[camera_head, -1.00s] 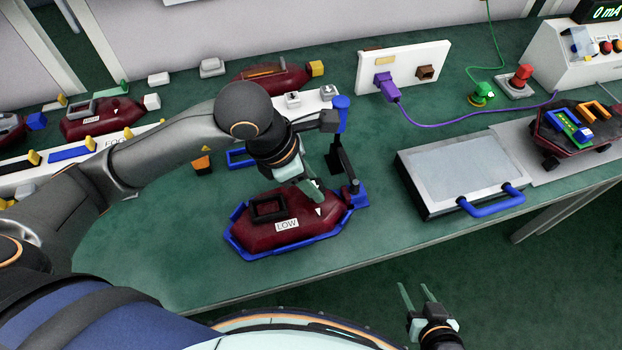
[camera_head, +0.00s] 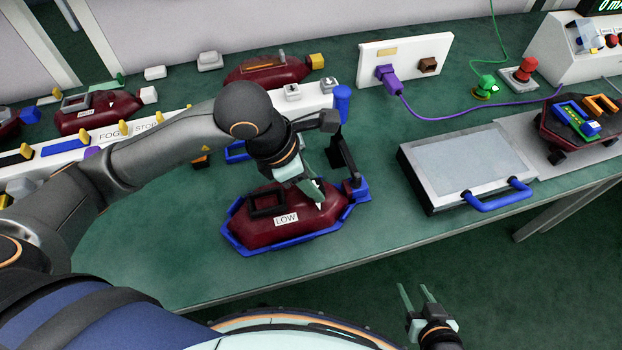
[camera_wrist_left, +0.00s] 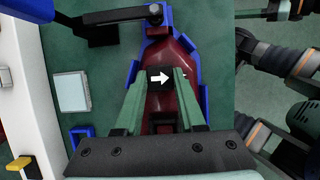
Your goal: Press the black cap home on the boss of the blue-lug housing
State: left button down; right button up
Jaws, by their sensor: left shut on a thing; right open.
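The dark red housing (camera_head: 300,228), marked LOW, lies in a blue cradle (camera_head: 240,243) near the table's front edge. A black square frame (camera_head: 268,203) stands on its left part. My left gripper (camera_head: 318,197) points down over the housing's right part. In the left wrist view its fingers are shut on a small black piece (camera_wrist_left: 152,72), apparently the cap, with a white arrow showing there. The boss is hidden, and I cannot tell whether the cap touches it. A blue lug cannot be told apart from the blue cradle. My right gripper (camera_head: 418,298) is open and empty, off the table's front.
A black clamp arm (camera_head: 336,150) rises at the cradle's right end, close to my left gripper. A grey case with blue handle (camera_head: 470,165) lies to the right. A white rail, other red housings (camera_head: 265,72) and a purple-cabled plate (camera_head: 405,60) stand behind. Front-left table is clear.

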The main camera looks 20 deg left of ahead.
pick_arm(q)
jog(key=shift+f, duration=0.1)
jog(key=shift+c, duration=2.1)
grip_release()
jog(key=shift+r, duration=0.25)
jog(key=p+v, duration=0.1)
jog(key=v, duration=1.1)
jog(key=shift+p, duration=0.35)
pick_arm(e)
jog(key=r, duration=0.2)
jog(key=shift+w+a+r, duration=0.25)
jog(key=shift+a+r, duration=0.05)
jog(key=shift+a, duration=0.1)
jog(key=shift+f, duration=0.1)
